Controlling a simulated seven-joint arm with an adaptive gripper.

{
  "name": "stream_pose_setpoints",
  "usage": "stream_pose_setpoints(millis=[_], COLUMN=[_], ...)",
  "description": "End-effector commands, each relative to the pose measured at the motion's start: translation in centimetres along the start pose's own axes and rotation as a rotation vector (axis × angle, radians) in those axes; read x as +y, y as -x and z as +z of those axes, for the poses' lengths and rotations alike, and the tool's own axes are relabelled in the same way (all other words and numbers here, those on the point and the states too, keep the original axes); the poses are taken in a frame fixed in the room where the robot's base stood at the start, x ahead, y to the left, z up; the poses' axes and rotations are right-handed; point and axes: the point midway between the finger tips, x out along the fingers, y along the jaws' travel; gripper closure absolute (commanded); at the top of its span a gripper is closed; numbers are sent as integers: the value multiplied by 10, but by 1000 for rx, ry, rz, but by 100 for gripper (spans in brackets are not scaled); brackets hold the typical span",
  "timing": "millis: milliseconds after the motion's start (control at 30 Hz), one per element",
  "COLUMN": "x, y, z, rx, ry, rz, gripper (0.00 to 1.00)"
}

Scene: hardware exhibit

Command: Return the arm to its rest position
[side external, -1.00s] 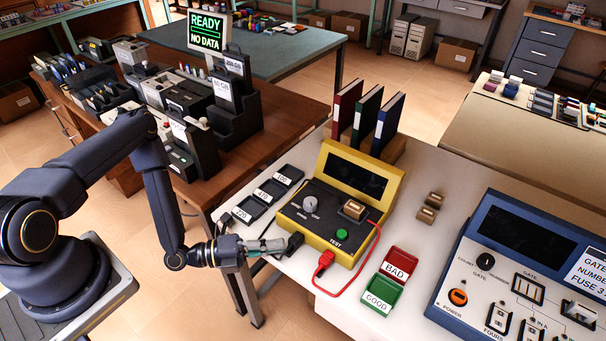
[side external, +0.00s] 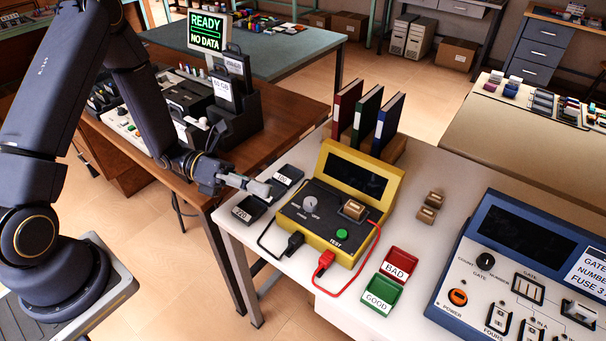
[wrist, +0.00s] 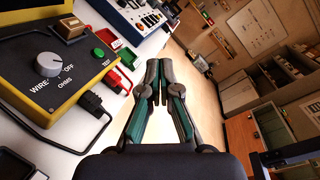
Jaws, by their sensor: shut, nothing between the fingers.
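My gripper (side external: 262,189) is shut with nothing between its fingers. In the side external view it is raised above the left edge of the white table, in front of the small black labelled trays (side external: 247,208), and it hides part of them. In the wrist view the fingers of my gripper (wrist: 160,64) are together, and the yellow tester (wrist: 50,75) is to their left. In the side external view the yellow tester (side external: 312,227) stands to the right of my gripper, apart from it.
A black lead and a red lead (side external: 343,292) plug into the tester's front. Green and red bins (side external: 381,291) sit at the table's front. Three binders (side external: 366,115) stand behind the tester. A brown desk (side external: 275,133) with a display stand is behind my arm. A blue console (side external: 520,250) is at right.

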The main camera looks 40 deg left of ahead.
Motion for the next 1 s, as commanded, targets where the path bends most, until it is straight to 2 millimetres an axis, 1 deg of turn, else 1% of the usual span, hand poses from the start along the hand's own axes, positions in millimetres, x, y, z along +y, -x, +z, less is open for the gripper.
stream_pose_setpoints(millis=[33, 67, 100, 167, 200, 267, 300, 367, 400, 467, 500, 567, 633, 700, 800, 867, 900, 1000], x=[-22, -34, -50, -73, -88, -110, -122, -140, -151, -165, -173, -183, -191, -197, -201, -200, -198, -187], y=[-5, -7, -9, -10, -10, -8, -6, -1, 4, 12, 20, 32, 48, 66, 92, 108, 119, 138], z=[12, 16, 20, 23, 24, 23, 22, 19, 17, 14, 13, 11, 11, 14, 22, 28, 32, 38], rx=[80, 128, 191, 288, 352, 450, 517, 616, 685, 788, 858, 966, 1099, 1234, 1430, 1555, 1644, 1804], ry=[-123, -191, -283, -426, -521, -670, -772, -926, -1032, -1192, -1301, -1466, -1657, -1838, -2055, -2159, -2215, -2272], rz=[-27, -43, -64, -93, -113, -139, -157, -181, -196, -214, -226, -239, -251, -259, -269, -283, -301, -398], gripper=[100, 100, 100, 100, 100, 100, 100, 100, 100, 100, 100, 100, 100, 100, 100, 100, 100, 100])
